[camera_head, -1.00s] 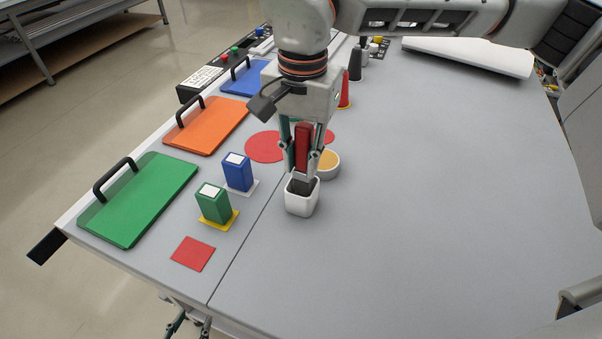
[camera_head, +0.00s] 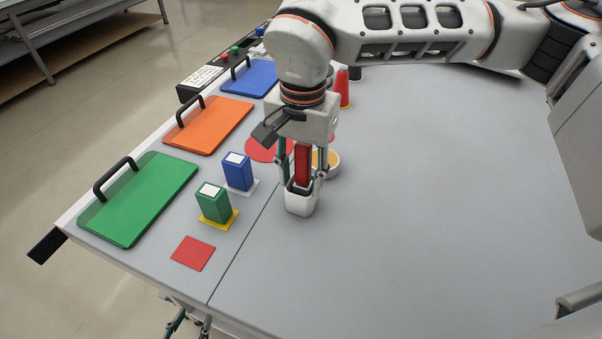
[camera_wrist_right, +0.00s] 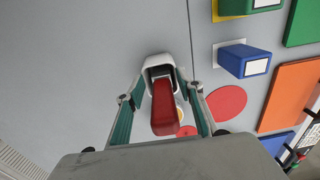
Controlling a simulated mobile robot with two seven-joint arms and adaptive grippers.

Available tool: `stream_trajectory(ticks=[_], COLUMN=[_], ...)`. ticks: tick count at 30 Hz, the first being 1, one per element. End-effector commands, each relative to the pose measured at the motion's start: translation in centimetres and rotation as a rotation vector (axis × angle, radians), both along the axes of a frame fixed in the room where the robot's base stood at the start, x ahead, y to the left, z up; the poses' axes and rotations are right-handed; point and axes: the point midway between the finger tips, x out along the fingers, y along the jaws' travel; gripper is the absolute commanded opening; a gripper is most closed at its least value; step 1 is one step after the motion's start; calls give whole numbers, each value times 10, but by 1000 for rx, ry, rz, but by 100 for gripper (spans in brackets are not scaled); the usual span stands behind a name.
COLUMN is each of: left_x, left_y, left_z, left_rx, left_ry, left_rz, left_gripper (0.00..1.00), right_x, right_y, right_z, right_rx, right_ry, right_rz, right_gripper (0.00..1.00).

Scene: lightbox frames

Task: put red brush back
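The red brush (camera_head: 302,164) stands upright with its lower end inside the white cup (camera_head: 299,204). Its red handle sticks up out of the cup. My right gripper (camera_head: 303,180) is open, with its fingers on either side of the brush and cup rim. In the right wrist view the red brush (camera_wrist_right: 164,108) stands in the white cup (camera_wrist_right: 160,70), with gaps to both fingers of the right gripper (camera_wrist_right: 165,90). The brush's lower end is hidden in the cup. My left gripper (camera_head: 188,328) is partly cut off at the bottom edge, its fingers apart.
A yellow-filled round dish (camera_head: 329,163) stands just behind the cup. Blue (camera_head: 237,172) and green (camera_head: 213,203) blocks stand to the left. The table (camera_head: 420,220) is clear on the right.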

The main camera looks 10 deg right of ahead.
Motion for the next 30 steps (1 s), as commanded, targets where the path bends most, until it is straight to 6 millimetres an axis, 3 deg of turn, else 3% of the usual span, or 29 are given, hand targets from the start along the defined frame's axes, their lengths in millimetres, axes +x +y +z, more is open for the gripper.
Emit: stream_trajectory(ticks=[7,21,30], left_x=[0,-1,-1], left_y=[0,0,0], left_z=[0,-4,-3], left_rx=[0,0,0], left_ry=[0,3,3], left_rz=[0,0,0], left_gripper=[40,40,40], right_x=[1,-2,-2], right_y=[0,-1,-1], right_z=[17,105,122], right_rx=[1,0,0], right_ry=[-3,-2,0], right_rz=[-1,-1,0], right_gripper=[37,37,37])
